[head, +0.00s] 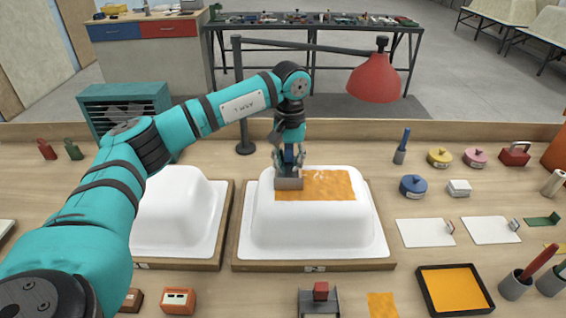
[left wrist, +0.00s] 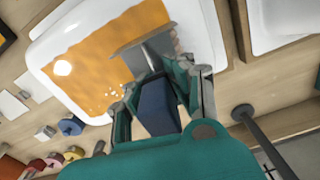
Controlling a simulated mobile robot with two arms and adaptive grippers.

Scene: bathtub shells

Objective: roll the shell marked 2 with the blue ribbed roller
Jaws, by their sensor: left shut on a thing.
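The white bathtub shell (head: 314,225) in the middle lies upturned on a wooden-edged board. An orange patch (head: 330,185) covers much of its top. The left wrist view shows the blue handle (left wrist: 156,104) between the fingers and the orange patch (left wrist: 100,62) beyond. The board's label is too small to read. My right gripper is not in view.
Another white shell (head: 175,215) stands at the left, partly behind my left arm. A red lamp (head: 375,78) hangs behind the middle shell. Blue, yellow and pink pots, a cup with a blue-handled tool (head: 402,148) and a black tray (head: 454,290) are at the right.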

